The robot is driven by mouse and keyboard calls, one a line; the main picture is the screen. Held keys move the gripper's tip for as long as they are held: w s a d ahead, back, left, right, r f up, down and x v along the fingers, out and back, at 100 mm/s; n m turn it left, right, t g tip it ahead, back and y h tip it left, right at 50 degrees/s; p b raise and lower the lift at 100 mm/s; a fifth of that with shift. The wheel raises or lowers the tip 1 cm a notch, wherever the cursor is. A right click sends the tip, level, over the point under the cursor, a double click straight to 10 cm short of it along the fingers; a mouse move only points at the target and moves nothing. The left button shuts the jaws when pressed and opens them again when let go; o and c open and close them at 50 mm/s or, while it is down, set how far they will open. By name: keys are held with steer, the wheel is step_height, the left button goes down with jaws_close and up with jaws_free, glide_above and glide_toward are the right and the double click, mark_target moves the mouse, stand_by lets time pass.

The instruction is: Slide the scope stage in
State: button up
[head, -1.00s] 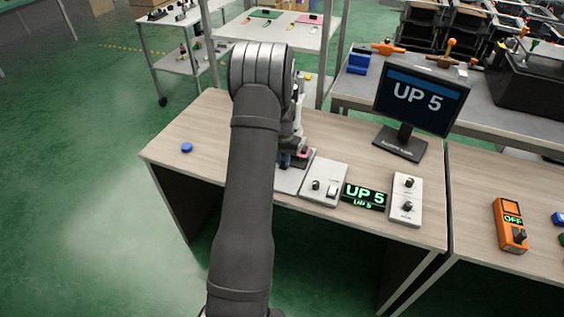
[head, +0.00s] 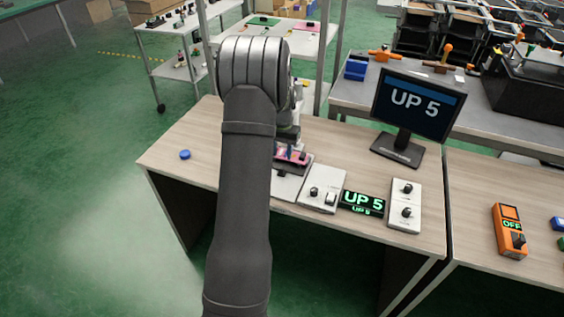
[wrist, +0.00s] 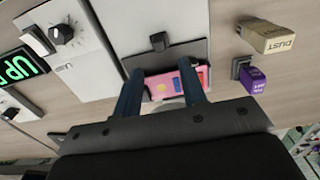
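The scope stage (wrist: 194,53) is a dark flat plate on a pale base, carrying a pink board with blue and red patches (wrist: 172,84). A small dark knob (wrist: 158,41) stands at one edge of the plate. In the wrist view my gripper (wrist: 161,66) is open, its two blue fingers apart over the stage. The knob lies just beyond the fingertips, and nothing is clamped between them. In the head view the pink board (head: 291,155) shows beside my arm, which hides most of the stage and the gripper.
A control box with knob and switch (head: 322,190), a green "UP 5" display (head: 362,202) and a two-knob box (head: 405,205) stand right of the stage. A monitor (head: 415,100) stands behind. A "DUST" box (wrist: 268,36) and a purple box (wrist: 253,78) are close by.

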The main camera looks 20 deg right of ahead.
step_height(320, 180, up, 10)
steer(key=shift+r, duration=0.2)
steer(key=shift+f, duration=0.1)
step_height(320, 180, down, 17)
steer(key=shift+f, duration=0.15)
stand_by(0.7)
